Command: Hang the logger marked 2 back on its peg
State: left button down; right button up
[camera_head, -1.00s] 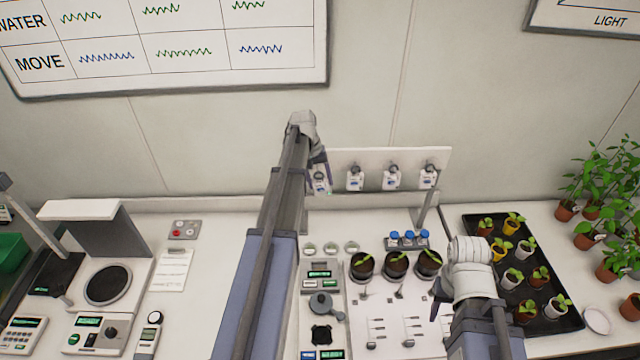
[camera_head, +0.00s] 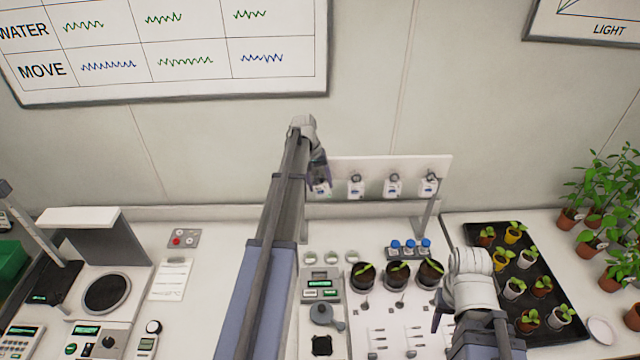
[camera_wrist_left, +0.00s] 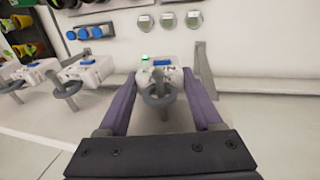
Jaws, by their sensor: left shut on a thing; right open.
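A white logger (camera_head: 321,191) with a ring on top is at the left end of the peg board (camera_head: 345,168). My left gripper (camera_wrist_left: 160,84) is shut on this logger, which shows between the purple fingers in the left wrist view (camera_wrist_left: 163,70) with a green light and blue label. Its number is not readable. The fingers hide its peg, so I cannot tell whether its ring is on one. Three similar loggers hang in a row to its right: one (camera_head: 356,187), a second (camera_head: 393,187) and a third (camera_head: 428,185). My right gripper (camera_head: 468,320) is open at the lower right, away from the board.
Under the board stand blue-capped vials (camera_head: 410,246) and dark pots (camera_head: 397,275). A black seedling tray (camera_head: 560,290) lies to the right. Instruments, including a balance (camera_head: 107,292), stand at the left. The board's bracket (camera_head: 425,215) rises near the vials. The wall is close behind.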

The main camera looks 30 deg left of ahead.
pick_arm(q)
grip_release()
dwell(0.3)
jog(key=shift+s+d+r, duration=0.15)
jog(key=shift+s, duration=0.05)
jog(key=s+d+r+p, duration=0.1)
jog(key=s+d, duration=0.4)
jog(key=s, duration=0.4)
jog(key=f+b, duration=0.9)
jog(key=s+f+y+b, duration=0.1)
jog(key=f+b, duration=0.8)
jog(key=f, duration=0.1)
jog(key=s+d+f+g+y+b, duration=0.1)
jog(key=f+b, duration=0.8)
jog(key=shift+f+b, duration=0.2)
jog(key=shift+b, duration=0.1)
